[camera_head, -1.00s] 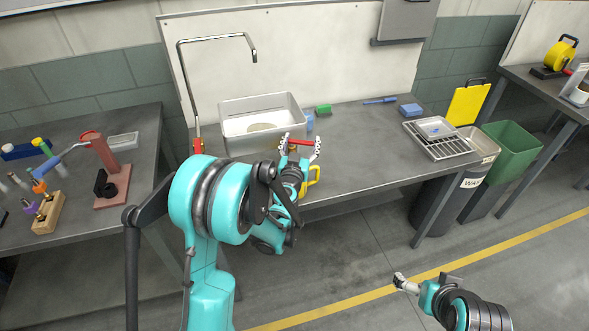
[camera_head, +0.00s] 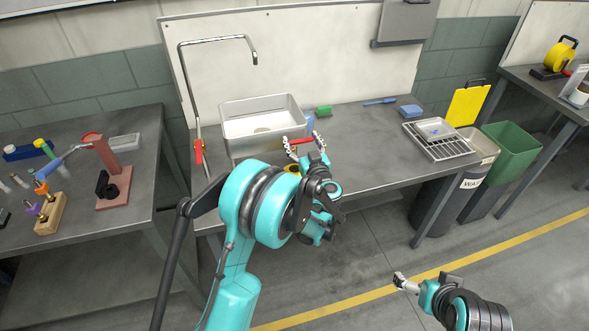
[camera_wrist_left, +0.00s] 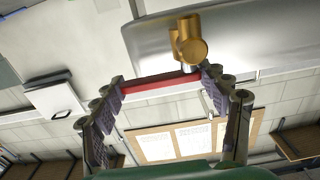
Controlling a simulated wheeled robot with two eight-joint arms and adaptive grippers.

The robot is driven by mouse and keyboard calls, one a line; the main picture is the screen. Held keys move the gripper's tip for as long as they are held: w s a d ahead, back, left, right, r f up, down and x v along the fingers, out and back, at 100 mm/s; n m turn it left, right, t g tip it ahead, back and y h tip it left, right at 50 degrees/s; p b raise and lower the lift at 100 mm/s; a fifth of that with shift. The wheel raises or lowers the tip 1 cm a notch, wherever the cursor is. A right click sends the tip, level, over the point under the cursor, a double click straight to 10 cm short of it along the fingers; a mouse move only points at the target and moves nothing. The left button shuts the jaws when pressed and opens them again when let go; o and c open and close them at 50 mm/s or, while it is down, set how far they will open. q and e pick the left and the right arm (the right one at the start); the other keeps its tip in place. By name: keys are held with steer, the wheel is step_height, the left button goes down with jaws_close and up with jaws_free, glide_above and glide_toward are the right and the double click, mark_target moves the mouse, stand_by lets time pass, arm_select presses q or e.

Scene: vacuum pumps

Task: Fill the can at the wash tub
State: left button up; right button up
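The metal wash tub (camera_head: 250,146) stands on the bench, below a tall bent tap pipe (camera_head: 222,39) with a red lever (camera_head: 198,151). My left gripper (camera_head: 305,146) is at the tub's front right corner, its fingers spread wide. A red bar (camera_wrist_left: 160,83) spans the gap between the fingertips; whether they press on it is unclear. A brass fitting (camera_wrist_left: 188,42) sits at the bar's end, against a silver surface. A yellow piece (camera_head: 292,168) shows partly behind my left arm; whether it is the can is unclear. My right gripper (camera_head: 405,284) is low at the right, away from the bench.
A grey bin (camera_head: 475,158) and a green bin (camera_head: 512,148) stand to the right. A tool table (camera_head: 115,222) is at left.

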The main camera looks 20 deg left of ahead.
arm_select(q)
steer(key=shift+o, duration=1.4)
steer(key=shift+s+d, duration=0.1)
steer(key=shift+s, duration=0.05)
steer(key=shift+v, duration=0.8)
steer(key=shift+s+d+b, duration=0.1)
steer(key=shift+b, duration=0.2)
steer(key=b+v, duration=0.1)
steer(key=v, duration=0.4)
steer(key=shift+s+d, duration=0.15)
steer(key=shift+s, duration=0.15)
